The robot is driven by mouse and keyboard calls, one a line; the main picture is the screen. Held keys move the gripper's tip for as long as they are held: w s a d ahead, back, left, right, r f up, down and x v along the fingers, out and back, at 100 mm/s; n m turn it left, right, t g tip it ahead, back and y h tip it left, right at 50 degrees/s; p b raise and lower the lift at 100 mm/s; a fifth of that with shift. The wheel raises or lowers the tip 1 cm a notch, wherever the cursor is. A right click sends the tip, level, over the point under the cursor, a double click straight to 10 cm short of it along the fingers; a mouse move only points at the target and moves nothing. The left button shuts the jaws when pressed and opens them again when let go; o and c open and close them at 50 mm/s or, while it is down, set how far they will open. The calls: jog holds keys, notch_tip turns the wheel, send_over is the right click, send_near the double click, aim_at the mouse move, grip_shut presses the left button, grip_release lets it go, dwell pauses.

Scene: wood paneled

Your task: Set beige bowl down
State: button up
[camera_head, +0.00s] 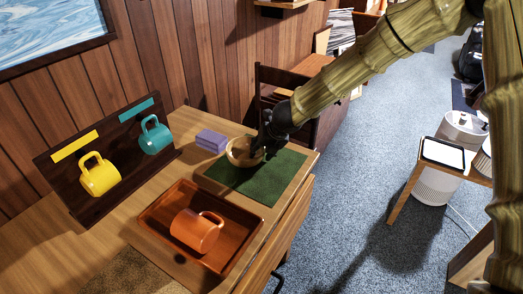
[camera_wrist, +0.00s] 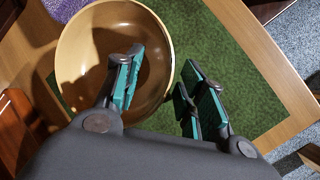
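The beige bowl (camera_head: 236,154) is at the far left edge of the green mat (camera_head: 262,186), upright as far as I can tell. My gripper (camera_head: 259,146) is at its right side. In the wrist view the bowl (camera_wrist: 85,50) fills the upper left, with green mat (camera_wrist: 235,60) around it. My gripper (camera_wrist: 160,82) straddles the bowl's right rim: one finger is over the inside, the other is outside. The fingers are apart, with a gap between the pads and the rim. Whether the bowl's base fully touches the mat is hidden.
A wooden tray (camera_head: 238,262) with an orange mug (camera_head: 195,232) is nearer. The mat's right part is clear.

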jog(key=shift+r, duration=0.1)
jog(key=p+v, duration=0.2)
jog(key=v, duration=1)
